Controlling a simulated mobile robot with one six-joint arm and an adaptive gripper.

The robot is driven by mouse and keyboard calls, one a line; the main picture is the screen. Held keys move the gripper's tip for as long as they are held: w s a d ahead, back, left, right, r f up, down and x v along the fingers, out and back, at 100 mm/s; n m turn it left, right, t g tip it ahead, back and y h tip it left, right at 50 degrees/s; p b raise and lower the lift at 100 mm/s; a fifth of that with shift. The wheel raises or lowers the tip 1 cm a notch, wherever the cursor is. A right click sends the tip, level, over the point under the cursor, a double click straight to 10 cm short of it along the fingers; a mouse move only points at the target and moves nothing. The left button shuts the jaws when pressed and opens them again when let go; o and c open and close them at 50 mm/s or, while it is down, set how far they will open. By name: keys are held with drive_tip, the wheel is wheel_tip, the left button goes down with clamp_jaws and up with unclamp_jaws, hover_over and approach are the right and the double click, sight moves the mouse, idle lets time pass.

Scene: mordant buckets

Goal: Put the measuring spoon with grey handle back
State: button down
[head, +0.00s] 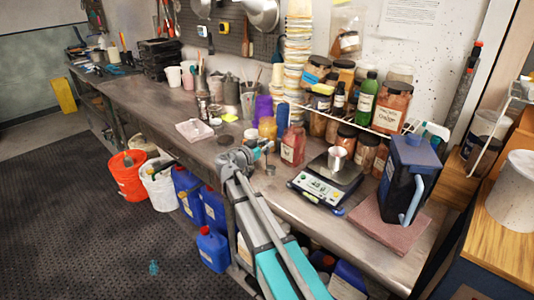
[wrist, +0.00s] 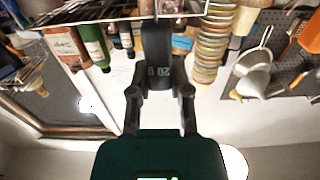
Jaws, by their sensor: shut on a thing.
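My gripper (wrist: 160,92) is shut on a dark grey handle (wrist: 157,60) with pale markings, which I take for the measuring spoon's. The handle extends away from the fingers toward the top of the wrist view. The spoon's bowl cannot be made out there. In the head view my gripper (head: 258,152) is over the middle of the bench, left of the red-brown bottle, and the spoon is too small to tell clearly.
The long bench (head: 150,88) is crowded behind my gripper with jars, a green bottle (head: 364,97) and a wire shelf (head: 345,118). A dark blue container (head: 410,165) stands at the right. Orange (head: 128,178) and white buckets stand on the floor. The bench front is partly clear.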

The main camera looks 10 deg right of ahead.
sight(265, 152)
drive_tip(key=shift+w+f+b, duration=0.15)
drive_tip(key=shift+f+b, duration=1.3)
drive_tip(key=shift+f, duration=0.35)
drive_tip(key=c, duration=0.6)
unclamp_jaws()
drive_tip(key=shift+a+r, duration=0.1)
drive_tip(key=shift+r, duration=0.1)
drive_tip(key=v, duration=1.2)
